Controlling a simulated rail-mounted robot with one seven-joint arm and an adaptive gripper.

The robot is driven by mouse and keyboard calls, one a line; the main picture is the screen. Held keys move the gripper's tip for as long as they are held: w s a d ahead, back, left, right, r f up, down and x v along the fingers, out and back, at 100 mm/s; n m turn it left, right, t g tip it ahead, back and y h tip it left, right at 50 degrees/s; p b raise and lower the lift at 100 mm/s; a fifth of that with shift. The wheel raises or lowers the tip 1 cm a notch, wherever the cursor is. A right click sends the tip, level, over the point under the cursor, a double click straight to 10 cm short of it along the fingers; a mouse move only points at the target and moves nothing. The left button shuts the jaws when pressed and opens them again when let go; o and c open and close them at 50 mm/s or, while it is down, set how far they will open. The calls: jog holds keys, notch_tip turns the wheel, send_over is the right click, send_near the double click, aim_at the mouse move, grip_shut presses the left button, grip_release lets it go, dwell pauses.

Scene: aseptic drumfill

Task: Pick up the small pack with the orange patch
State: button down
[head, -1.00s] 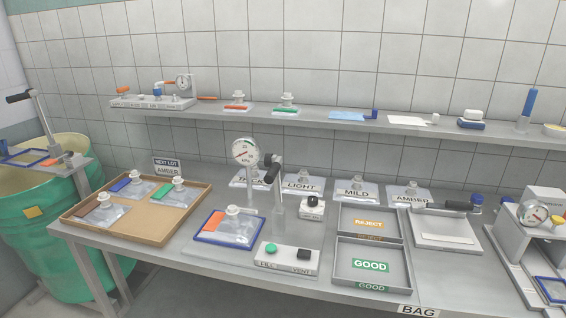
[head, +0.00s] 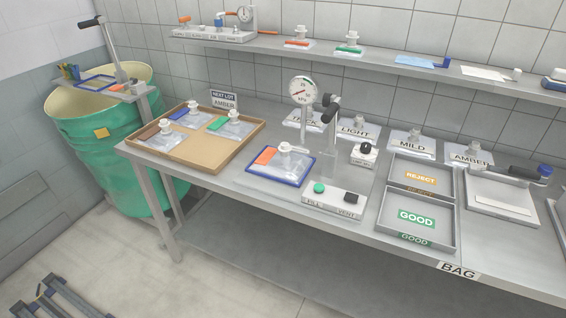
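A small clear pack with an orange patch (head: 265,155) and a white spout lies in a blue-framed holder (head: 262,176) on the bench, below the round gauge. On the shelf, another small pack with an orange-red patch (head: 299,44) and white spout sits beside one with a green patch (head: 348,50). In the brown tray (head: 207,164), packs with brown (head: 148,132), blue (head: 172,114) and green (head: 217,124) patches lie apart. My gripper is not in view.
A gauge (head: 303,91) and post stand behind the blue-framed holder. A FILL/VENT button box (head: 334,201) is at its right front. REJECT (head: 421,177) and GOOD (head: 416,217) trays stand farther right. A green drum (head: 110,150) is at the left. The floor before the bench looks mostly clear.

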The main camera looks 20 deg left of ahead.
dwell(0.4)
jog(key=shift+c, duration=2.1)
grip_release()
